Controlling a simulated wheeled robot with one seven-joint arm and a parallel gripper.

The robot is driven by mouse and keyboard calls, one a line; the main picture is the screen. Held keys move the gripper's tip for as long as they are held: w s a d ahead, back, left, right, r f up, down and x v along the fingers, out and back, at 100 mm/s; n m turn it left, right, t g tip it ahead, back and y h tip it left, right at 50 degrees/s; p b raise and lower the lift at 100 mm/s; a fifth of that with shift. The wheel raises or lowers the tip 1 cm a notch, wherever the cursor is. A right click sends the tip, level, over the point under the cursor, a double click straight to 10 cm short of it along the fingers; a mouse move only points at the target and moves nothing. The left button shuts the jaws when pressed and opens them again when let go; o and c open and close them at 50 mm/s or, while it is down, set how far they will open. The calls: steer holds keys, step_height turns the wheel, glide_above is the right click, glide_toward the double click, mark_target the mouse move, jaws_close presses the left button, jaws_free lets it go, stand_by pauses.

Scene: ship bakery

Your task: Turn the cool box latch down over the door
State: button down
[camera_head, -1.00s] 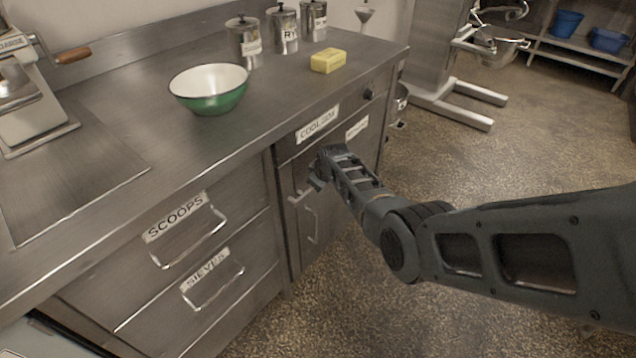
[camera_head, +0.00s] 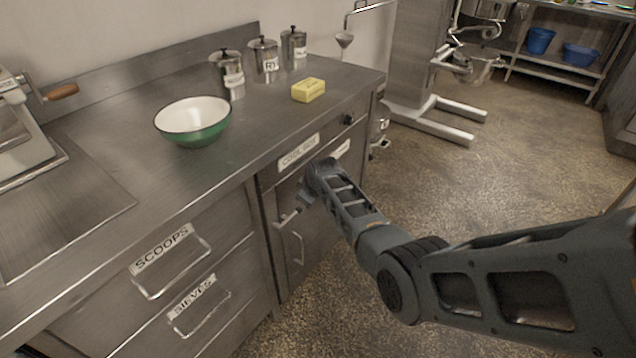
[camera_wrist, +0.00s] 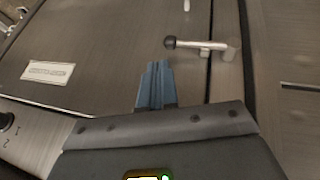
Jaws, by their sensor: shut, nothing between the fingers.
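The cool box door (camera_head: 315,218) is shut under the counter; its printed label (camera_wrist: 48,72) shows in the wrist view. The latch (camera_head: 286,218) is a pale metal bar at the door's left edge. In the wrist view the latch (camera_wrist: 203,45) lies nearly level across the door gap, pivot on the frame and dark knob (camera_wrist: 170,42) over the door. My gripper (camera_head: 303,205) is in front of the door, close to the latch. In the wrist view my gripper's blue fingers (camera_wrist: 155,70) are together and empty, with a visible gap in the picture between their tips and the knob.
The door handle (camera_head: 298,248) is below the latch. Drawers labelled scoops (camera_head: 175,262) and sieves (camera_head: 200,305) with projecting handles are at left. A green bowl (camera_head: 193,122), yellow block (camera_head: 308,90) and canisters (camera_head: 264,60) stand on the counter. Floor at right is open.

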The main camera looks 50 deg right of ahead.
steer(key=d+v, duration=0.1)
steer(key=v, duration=0.6)
steer(key=shift+d+r+p, duration=0.25)
steer(key=shift+p, duration=0.1)
steer(key=s+a+f+t, duration=0.2)
steer(key=s+a+f, duration=0.1)
steer(key=s+a, duration=0.5)
steer(key=s+a+f+t, duration=0.1)
steer(key=s+a+f, duration=0.2)
steer(key=s+a, duration=0.45)
steer(key=s+a+r+t, duration=0.1)
steer(key=s+a+r, duration=0.2)
steer(key=s+a, duration=0.3)
steer(key=s+a+r+t, duration=0.2)
steer(key=s+a+r, duration=0.1)
steer(key=s, duration=0.5)
steer(key=s+a+r+t+y, duration=0.1)
steer(key=s+a+r, duration=0.2)
steer(key=s+r, duration=0.4)
steer(key=s+a+r+m+t+y, duration=0.1)
steer(key=s+a+r, duration=0.3)
steer(key=r, duration=1)
steer(key=s+t, duration=0.1)
steer(key=s, duration=0.2)
steer(key=shift+y, duration=0.4)
